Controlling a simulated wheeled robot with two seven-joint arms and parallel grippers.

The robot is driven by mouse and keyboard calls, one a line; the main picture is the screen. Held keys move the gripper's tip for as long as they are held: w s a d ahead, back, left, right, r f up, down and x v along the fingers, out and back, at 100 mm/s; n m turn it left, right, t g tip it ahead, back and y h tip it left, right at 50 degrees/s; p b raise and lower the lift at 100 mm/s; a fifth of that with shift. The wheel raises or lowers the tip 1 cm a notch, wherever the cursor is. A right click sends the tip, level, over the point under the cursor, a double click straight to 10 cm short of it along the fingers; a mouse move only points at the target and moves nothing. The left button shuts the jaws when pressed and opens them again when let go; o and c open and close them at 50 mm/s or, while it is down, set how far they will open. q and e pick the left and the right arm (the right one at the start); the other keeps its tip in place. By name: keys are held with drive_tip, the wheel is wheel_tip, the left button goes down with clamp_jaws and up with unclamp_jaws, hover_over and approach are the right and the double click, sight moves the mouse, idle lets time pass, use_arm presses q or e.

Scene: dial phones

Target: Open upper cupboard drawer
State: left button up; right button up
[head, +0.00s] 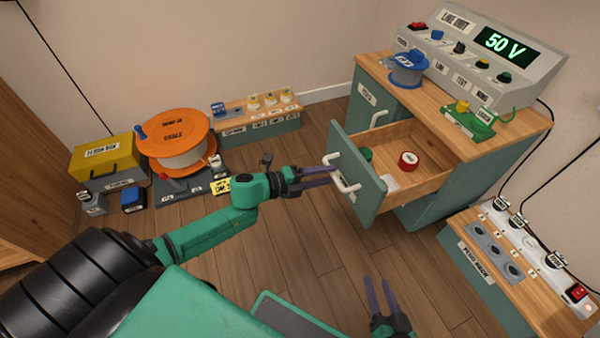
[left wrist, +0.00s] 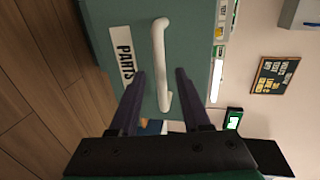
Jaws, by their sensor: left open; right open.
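The upper drawer (head: 418,155) of the green cupboard (head: 452,200) is pulled out, with its inside showing. Its green front (head: 362,190) carries a white bar handle (head: 345,178), which also shows in the left wrist view (left wrist: 161,60) beside a PARTS label (left wrist: 124,55). My left gripper (head: 334,175) is open at the handle. In the left wrist view its fingers (left wrist: 160,75) lie on either side of the handle, with gaps visible. My right gripper (head: 380,290) is open and empty, low in the head view, apart from the cupboard.
The drawer holds a red roll (head: 408,161), a green item (head: 365,154) and a pale card. A 50 V unit (head: 480,60), blue spool (head: 407,68) and green device (head: 470,120) stand on the cupboard. A socket bench (head: 500,262) is at right; the middle floor is clear.

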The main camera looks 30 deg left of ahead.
use_arm(q)
drive_tip(key=p+v, duration=0.3)
drive_tip(key=v, duration=0.9)
use_arm(e)
drive_tip(key=shift+n+g, duration=0.3)
drive_tip(key=shift+g, duration=0.2)
wheel_tip(320, 180, up, 5)
drive_tip(key=shift+d+f, duration=0.1)
